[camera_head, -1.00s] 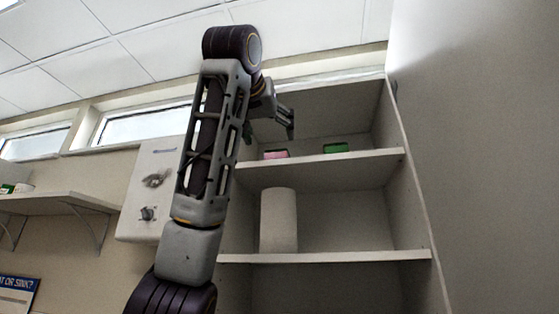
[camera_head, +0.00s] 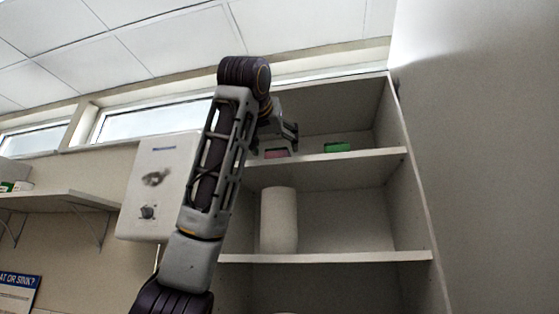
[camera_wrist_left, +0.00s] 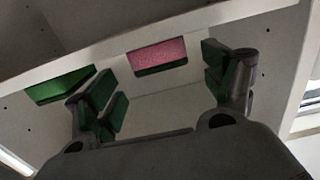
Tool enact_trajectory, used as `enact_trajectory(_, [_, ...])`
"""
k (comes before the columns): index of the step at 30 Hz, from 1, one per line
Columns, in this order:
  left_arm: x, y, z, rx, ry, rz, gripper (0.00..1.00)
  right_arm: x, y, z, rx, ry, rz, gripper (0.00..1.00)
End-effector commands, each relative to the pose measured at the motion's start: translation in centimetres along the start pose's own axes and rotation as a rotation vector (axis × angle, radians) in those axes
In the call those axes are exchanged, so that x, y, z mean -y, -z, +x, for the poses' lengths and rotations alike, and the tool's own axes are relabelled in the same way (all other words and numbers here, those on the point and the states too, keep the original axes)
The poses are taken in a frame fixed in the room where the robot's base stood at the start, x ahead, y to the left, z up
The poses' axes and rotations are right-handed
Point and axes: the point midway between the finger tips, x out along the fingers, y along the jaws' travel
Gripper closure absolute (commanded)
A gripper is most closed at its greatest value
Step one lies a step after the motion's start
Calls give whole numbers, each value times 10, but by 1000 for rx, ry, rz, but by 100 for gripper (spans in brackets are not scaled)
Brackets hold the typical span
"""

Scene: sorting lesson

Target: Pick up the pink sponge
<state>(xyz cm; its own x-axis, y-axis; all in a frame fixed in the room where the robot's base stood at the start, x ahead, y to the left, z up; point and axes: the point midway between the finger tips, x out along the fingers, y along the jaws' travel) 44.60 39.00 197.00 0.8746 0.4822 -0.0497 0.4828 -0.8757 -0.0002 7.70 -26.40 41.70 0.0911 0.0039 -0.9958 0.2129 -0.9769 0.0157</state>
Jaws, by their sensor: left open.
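The pink sponge (camera_head: 276,153), pink with a green layer below, sits on the top shelf near its front edge. In the left wrist view the sponge (camera_wrist_left: 158,56) shows ahead of the spread fingers, between their lines and apart from them. My left gripper (camera_head: 283,138) is at the top shelf opening, just above the sponge in the head view. In the left wrist view the gripper (camera_wrist_left: 168,92) is open and empty, with green finger pads. My right gripper is in no view.
A green sponge (camera_head: 337,148) lies to the right on the same top shelf (camera_head: 375,155). A white cylinder (camera_head: 279,220) stands on the shelf below. The cabinet's side wall (camera_head: 410,185) bounds the right. A white box (camera_head: 158,185) hangs on the wall at left.

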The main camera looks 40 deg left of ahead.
Motion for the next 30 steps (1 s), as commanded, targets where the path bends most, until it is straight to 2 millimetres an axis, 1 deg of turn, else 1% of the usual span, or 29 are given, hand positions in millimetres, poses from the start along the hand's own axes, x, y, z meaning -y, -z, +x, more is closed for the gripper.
enact_trajectory(15, [2,-2,44,2,1,1,17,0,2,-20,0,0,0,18])
enact_trajectory(20, [1,-2,50,1,0,1,17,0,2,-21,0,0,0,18])
enact_trajectory(30, [1,-3,49,0,0,0,17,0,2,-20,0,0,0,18])
